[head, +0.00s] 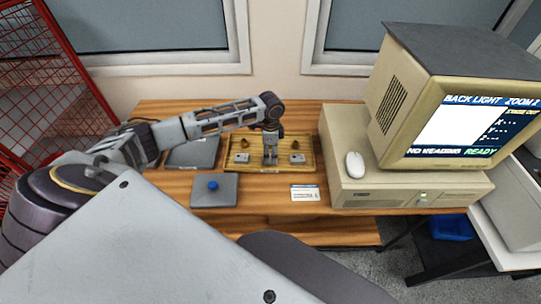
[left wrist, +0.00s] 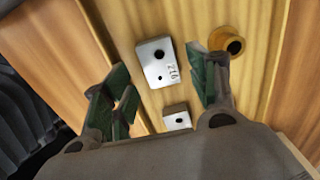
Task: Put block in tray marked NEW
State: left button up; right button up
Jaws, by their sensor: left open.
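A wooden tray (head: 284,168) with a raised rim lies on the desk and holds metal blocks and brass pieces. My left gripper (head: 270,160) points down over the middle of this tray. In the left wrist view my open gripper (left wrist: 159,60) has a pale metal block (left wrist: 154,60) with dark holes and a stamped number between its green-padded fingers, not gripped. A second small block (left wrist: 177,120) lies nearer the palm. A brass piece (left wrist: 228,42) is beside the right finger. I cannot read NEW on any tray. My right gripper is not in view.
A beige computer (head: 400,185) with monitor and white mouse (head: 355,165) stands at right. A printed card (head: 305,193) lies in front. Red mesh fencing (head: 50,75) is at left.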

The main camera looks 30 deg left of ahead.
pick_arm(q)
notch_tip(320, 180, up, 9)
dwell(0.5)
jog(key=shift+r, duration=0.1)
dwell(0.4)
dwell(0.3)
dwell(0.9)
